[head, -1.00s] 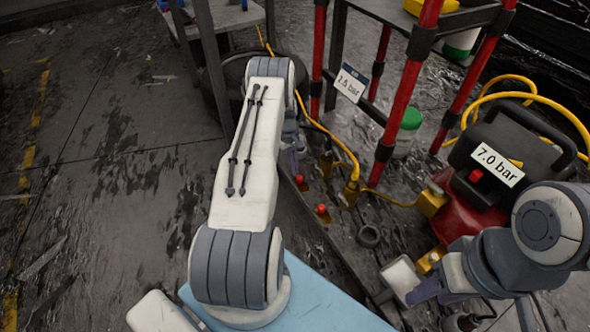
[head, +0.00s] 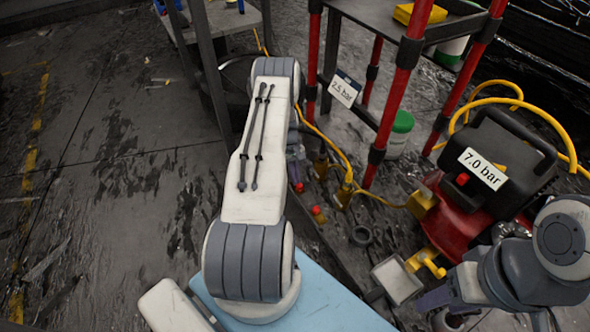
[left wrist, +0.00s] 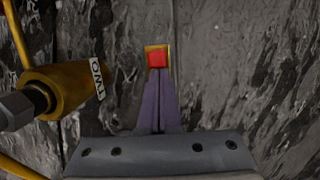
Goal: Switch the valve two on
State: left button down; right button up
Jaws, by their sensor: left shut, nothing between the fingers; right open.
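That gripper's purple fingers are shut and empty. Their tips are at a red block (left wrist: 157,60) with a yellow edge; I cannot tell whether they touch it. In the head view, two red valve handles, one upper (head: 299,187) and one lower (head: 317,211), sit near brass fittings (head: 345,195). My left gripper (head: 293,154) is partly hidden behind my arm, just above the upper handle. My right gripper (head: 436,299) is open at lower right.
A red and black compressor (head: 482,168) marked 7.0 bar stands at right. A yellow hose (head: 330,142) runs to the fittings. A red-posted rack (head: 397,95) carries a 2.5 bar sign (head: 344,89). A green-lidded tub (head: 402,124) stands beneath. Left floor is mostly clear.

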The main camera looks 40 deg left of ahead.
pick_arm(q)
jog(key=a+b, duration=0.1)
jog(key=w+a+b, duration=0.1)
jog(key=a+b, duration=0.1)
jog(key=shift+w+a+f, duration=0.2)
jog(key=shift+a+f, duration=0.1)
jog(key=shift+a, duration=0.05)
jog(key=p+v, duration=0.6)
jog(key=v, duration=0.4)
jog(key=shift+r, duration=0.3)
jog(key=shift+a, duration=0.1)
